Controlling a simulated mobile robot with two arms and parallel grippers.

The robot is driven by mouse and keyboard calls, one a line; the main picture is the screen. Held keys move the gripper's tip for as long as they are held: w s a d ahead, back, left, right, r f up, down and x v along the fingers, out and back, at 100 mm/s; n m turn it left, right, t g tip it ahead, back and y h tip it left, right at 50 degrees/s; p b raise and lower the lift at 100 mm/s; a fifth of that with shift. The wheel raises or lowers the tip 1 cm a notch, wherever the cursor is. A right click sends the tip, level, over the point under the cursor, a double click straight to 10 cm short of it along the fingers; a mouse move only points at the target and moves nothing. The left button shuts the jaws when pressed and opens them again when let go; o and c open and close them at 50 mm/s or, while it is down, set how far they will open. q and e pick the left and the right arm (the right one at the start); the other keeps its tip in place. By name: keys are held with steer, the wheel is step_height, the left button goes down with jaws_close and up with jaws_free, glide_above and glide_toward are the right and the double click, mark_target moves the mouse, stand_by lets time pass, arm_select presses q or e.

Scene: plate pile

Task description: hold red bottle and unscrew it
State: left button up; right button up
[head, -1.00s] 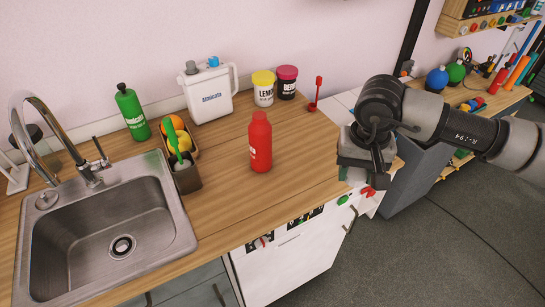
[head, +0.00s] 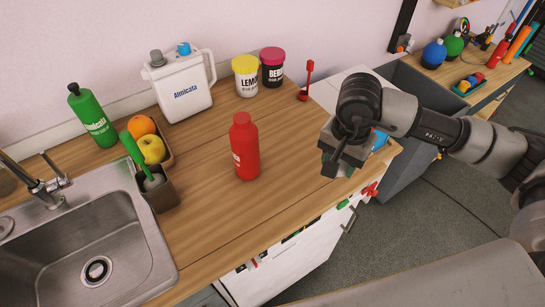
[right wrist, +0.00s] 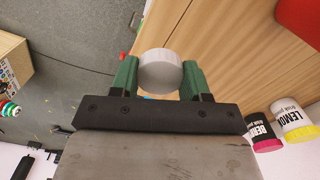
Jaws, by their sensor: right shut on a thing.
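The red bottle (head: 245,152) stands upright on the wooden counter, with a red top. A red shape at the upper right of the right wrist view (right wrist: 301,20) looks like part of it. My right gripper (head: 330,165) is to the right of the bottle, apart from it, over the counter's right end. In the right wrist view, its green fingers (right wrist: 160,78) are shut on a pale round thing (right wrist: 160,70). I cannot tell what that thing is; the head view mostly hides it. My left gripper is not in view.
The sink (head: 95,255) is at the left. A green bottle (head: 92,117), fruit holder (head: 168,140), white jug (head: 182,88), yellow-lidded jar (head: 246,80) and pink-lidded jar (head: 272,68) stand behind. The counter (head: 215,220) around the red bottle is clear.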

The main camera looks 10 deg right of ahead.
steer(key=p, duration=0.3)
glide_above(297, 168)
step_height(297, 168, down, 6)
steer(key=shift+s+f, duration=0.1)
steer(key=shift+f, duration=0.05)
step_height(297, 168, down, 4)
steer(key=shift+r+p, duration=0.2)
steer(key=shift+p, duration=0.65)
steer(key=shift+f, duration=0.25)
steer(key=shift+f, duration=0.1)
